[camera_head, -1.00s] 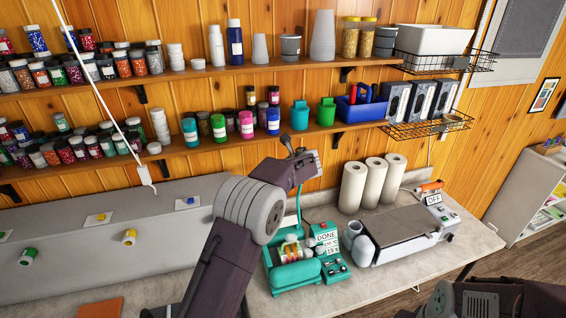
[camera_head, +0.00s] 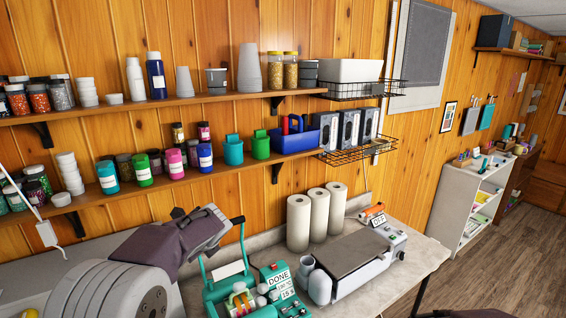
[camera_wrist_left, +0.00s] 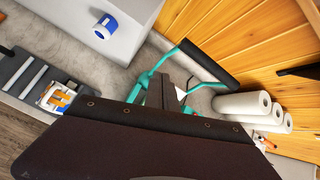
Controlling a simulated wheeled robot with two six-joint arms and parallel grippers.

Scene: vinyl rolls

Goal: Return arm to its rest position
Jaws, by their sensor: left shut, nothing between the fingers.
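My left arm comes in from the lower left of the head view. Its gripper (camera_head: 208,222) is shut and empty, above and behind the teal press (camera_head: 222,292). The left wrist view shows its dark narrow fingertips (camera_wrist_left: 168,92) near the press's teal frame and dark handle bar (camera_wrist_left: 208,62); I cannot tell whether they touch. A mug with a coloured print (camera_head: 240,301) sits in the press. The box beside it displays "DONE". My right gripper is not in view; only a dark sliver of my right arm shows at the bottom edge.
White paper rolls (camera_head: 320,215) stand behind a flat grey machine (camera_head: 350,262) marked "OFF". Shelves above hold jars, cups and a blue bin (camera_head: 294,140). A white bookcase (camera_head: 470,200) stands at right, with open floor before it.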

